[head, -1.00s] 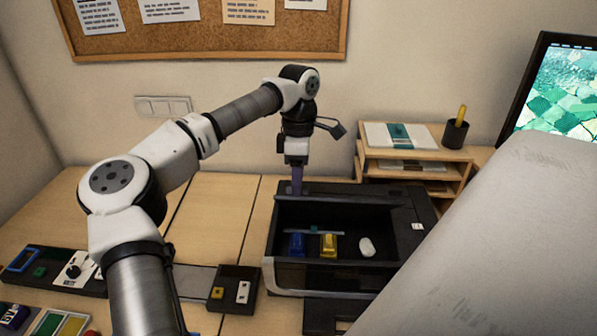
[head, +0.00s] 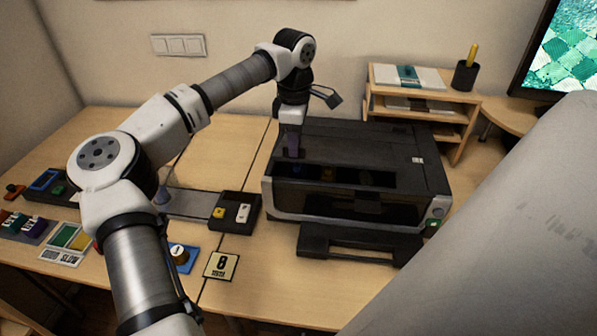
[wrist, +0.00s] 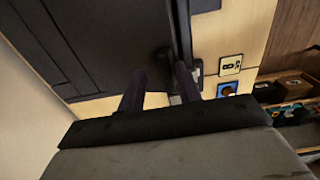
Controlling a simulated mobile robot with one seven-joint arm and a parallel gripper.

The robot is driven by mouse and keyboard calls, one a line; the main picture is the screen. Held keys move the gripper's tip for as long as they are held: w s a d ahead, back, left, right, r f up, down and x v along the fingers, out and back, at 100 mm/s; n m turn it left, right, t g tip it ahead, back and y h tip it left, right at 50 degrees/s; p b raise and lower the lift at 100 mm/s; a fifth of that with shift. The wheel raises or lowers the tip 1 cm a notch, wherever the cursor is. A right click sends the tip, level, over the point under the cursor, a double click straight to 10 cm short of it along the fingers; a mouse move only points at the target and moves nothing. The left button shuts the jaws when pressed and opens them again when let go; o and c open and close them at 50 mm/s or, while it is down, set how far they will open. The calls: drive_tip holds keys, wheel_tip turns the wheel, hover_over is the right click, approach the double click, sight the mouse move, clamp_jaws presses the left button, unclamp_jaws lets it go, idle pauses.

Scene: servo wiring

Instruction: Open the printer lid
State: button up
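The black printer (head: 345,205) stands on the desk right of centre in the head view. Its dark lid panel (head: 365,140) lies across the top over most of the opening. Along the front, a strip of opening shows dim blue and yellow pieces. My gripper (head: 292,150) is over the lid's left front part, pointing down. In the wrist view, my gripper's two dark fingers (wrist: 160,85) stand apart, close to a dark upright part beside the black panel (wrist: 95,45). Whether they touch it is unclear.
A two-piece control box (head: 235,212) is left of the printer. A tray (head: 360,244) juts out at its front. A wooden shelf (head: 425,115) is behind right. A blue dial plate (head: 182,258) and an 8 card (head: 221,266) lie in front left.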

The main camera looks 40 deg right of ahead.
drive_tip(key=f+b, duration=0.1)
drive_tip(key=s+a+f+b, duration=0.1)
drive_tip(key=f, duration=0.3)
drive_tip(key=shift+s+a+f+b, duration=0.15)
drive_tip(key=shift+a+b, duration=0.2)
drive_tip(key=shift+b, duration=0.05)
